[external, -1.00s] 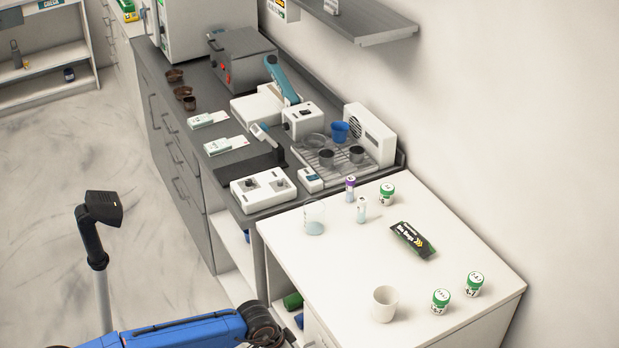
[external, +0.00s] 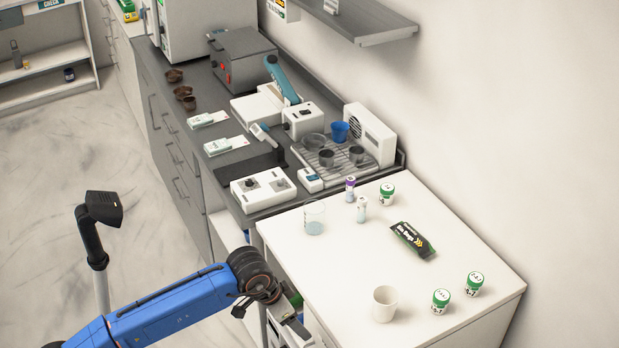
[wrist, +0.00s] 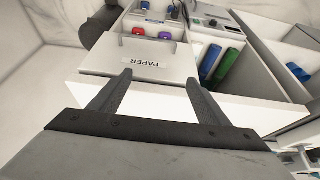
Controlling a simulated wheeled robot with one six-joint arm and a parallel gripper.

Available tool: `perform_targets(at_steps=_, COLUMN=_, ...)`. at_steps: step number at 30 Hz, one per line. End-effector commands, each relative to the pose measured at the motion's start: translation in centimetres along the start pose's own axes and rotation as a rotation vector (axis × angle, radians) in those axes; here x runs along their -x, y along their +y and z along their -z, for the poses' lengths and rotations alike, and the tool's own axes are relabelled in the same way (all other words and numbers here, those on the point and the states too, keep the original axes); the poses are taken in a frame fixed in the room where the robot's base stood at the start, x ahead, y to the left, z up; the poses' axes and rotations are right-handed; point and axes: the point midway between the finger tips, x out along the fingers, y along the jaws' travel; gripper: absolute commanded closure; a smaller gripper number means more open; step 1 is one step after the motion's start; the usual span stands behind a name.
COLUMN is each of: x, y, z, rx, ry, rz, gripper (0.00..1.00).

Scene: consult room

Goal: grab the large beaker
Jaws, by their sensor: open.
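The large beaker (external: 314,218) is clear glass with a pale blue tint in its lower part. It stands upright on the left side of the white table (external: 450,290) in the external view. I cannot make it out in the wrist view. In the external view my arm's end is low beside the table's left side, below and apart from the beaker. Its fingers are not clear there.
A white cup (external: 384,304), green-lidded jars (external: 440,301) and a black-green packet (external: 413,239) stand or lie on the table. Two small bottles (external: 361,209) are close right of the beaker. A PAPER-labelled bin (wrist: 150,60) is near my fingers.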

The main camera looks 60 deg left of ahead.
Motion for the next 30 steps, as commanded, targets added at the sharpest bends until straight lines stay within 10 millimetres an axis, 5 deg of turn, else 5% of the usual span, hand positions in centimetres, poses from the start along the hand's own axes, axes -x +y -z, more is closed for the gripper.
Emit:
perform_targets(at_steps=1, x=2.8, y=0.0, z=1.4, rx=0.000, ry=0.006, rz=0.000, gripper=0.30)
perform_targets(at_steps=6, x=10.4, y=0.0, z=4.7, rx=0.000, ry=0.003, rz=0.000, gripper=0.30)
perform_targets(at_steps=17, x=20.1, y=0.0, z=9.0, rx=0.000, ry=0.002, rz=0.000, gripper=0.30)
perform_targets(at_steps=30, x=18.6, y=-5.2, z=17.2, rx=0.554, ry=-0.101, rz=0.082, gripper=0.30)
